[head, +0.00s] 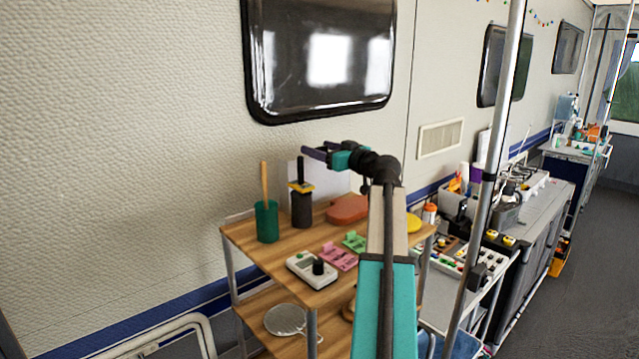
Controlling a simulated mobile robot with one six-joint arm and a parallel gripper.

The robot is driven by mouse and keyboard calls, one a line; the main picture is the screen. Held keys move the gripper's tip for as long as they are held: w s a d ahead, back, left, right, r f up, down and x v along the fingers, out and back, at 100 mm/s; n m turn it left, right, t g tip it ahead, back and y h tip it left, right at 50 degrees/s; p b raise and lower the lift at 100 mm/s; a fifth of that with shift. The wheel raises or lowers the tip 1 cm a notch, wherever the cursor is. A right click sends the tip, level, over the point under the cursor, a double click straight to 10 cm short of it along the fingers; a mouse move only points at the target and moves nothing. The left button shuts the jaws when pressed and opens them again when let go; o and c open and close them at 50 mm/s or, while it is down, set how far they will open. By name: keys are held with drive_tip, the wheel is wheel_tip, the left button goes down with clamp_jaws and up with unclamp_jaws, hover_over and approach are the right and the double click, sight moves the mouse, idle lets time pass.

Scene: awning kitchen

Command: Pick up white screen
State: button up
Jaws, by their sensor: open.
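A white upright panel (326,182), which looks like the white screen, stands at the back of the wooden shelf top (262,262) against the trailer wall. Its left part is hidden behind a black container with a yellow band (301,207). My gripper (308,153) is open and empty, its purple fingers pointing left. In the picture it overlaps the panel's upper edge; I cannot tell how far apart they are in depth.
A green cup with a wooden handle (267,222) stands left of the black container. A white device with a black knob (312,269), pink blocks (338,257), green blocks (355,241) and an orange-brown slab (347,209) lie on the top. A metal pole (497,130) stands right.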

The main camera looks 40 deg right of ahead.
clamp_jaws()
idle(0.3)
